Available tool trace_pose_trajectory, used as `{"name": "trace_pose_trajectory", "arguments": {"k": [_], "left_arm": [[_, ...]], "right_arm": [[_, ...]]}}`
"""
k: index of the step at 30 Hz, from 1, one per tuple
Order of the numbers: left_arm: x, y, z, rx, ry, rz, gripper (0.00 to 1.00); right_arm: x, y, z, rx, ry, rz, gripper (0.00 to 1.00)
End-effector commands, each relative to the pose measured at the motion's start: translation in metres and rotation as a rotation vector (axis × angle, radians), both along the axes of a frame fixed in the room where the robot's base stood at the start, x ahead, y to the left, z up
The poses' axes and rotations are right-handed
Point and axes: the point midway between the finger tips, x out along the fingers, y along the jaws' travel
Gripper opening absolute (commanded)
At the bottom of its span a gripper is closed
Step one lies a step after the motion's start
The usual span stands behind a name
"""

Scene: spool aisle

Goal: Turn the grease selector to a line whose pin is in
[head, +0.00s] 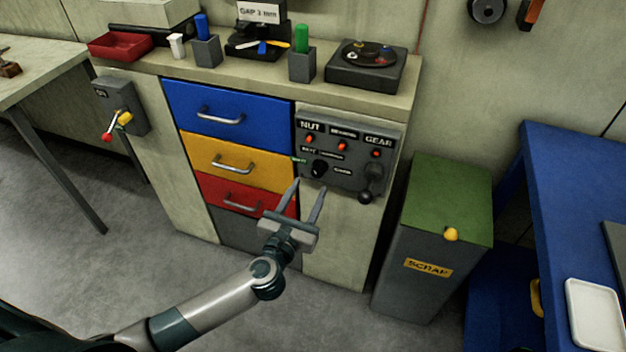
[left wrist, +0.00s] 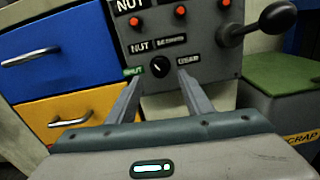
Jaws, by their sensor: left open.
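The grease selector is a black round knob (head: 319,168) on the grey panel (head: 345,181) at the cabinet's right front. In the left wrist view the knob (left wrist: 159,69) carries a short white mark that seems to lean to the upper left. Labels NUT, BEARING and GEAR and a green SHUT label (left wrist: 133,71) surround it. Three red-orange pins, the NUT pin (left wrist: 136,22), BEARING pin (left wrist: 180,12) and GEAR pin (left wrist: 224,4), sit above; I cannot tell how deep each is. My left gripper (head: 310,184) is open, fingers pointing at the knob, apparently short of it. My right gripper is out of view.
A black ball-ended lever (head: 367,190) juts from the panel's right side. Drawers with metal handles, including the yellow drawer (head: 228,158), lie left of the panel. A green-lidded scrap bin (head: 440,195) stands to the right.

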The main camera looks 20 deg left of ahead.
Motion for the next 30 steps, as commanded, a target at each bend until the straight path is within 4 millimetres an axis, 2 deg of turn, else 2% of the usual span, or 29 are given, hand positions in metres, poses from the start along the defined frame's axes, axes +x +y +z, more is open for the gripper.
{"name": "trace_pose_trajectory", "arguments": {"k": [3, 9, 21, 22, 24, 27, 30], "left_arm": [[0.019, -0.001, 0.001, 0.001, -0.002, 0.000, 0.46], [0.037, -0.002, 0.000, 0.000, -0.001, -0.001, 0.46], [0.042, -0.002, 0.000, 0.000, 0.000, -0.001, 0.46], [0.042, -0.002, 0.000, 0.000, 0.000, -0.001, 0.42], [0.042, -0.002, 0.000, 0.000, 0.000, -0.001, 0.25], [0.042, -0.002, 0.000, 0.000, 0.000, -0.001, 0.05], [0.042, -0.002, 0.000, 0.000, 0.000, -0.001, 0.05]], "right_arm": [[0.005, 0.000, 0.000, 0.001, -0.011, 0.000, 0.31], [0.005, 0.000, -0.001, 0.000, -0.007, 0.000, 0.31], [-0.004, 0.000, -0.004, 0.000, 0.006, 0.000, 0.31], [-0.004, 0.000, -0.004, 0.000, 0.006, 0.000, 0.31], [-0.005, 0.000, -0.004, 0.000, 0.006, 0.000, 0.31], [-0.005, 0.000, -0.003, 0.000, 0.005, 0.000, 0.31], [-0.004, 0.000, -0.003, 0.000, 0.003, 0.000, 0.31]]}}
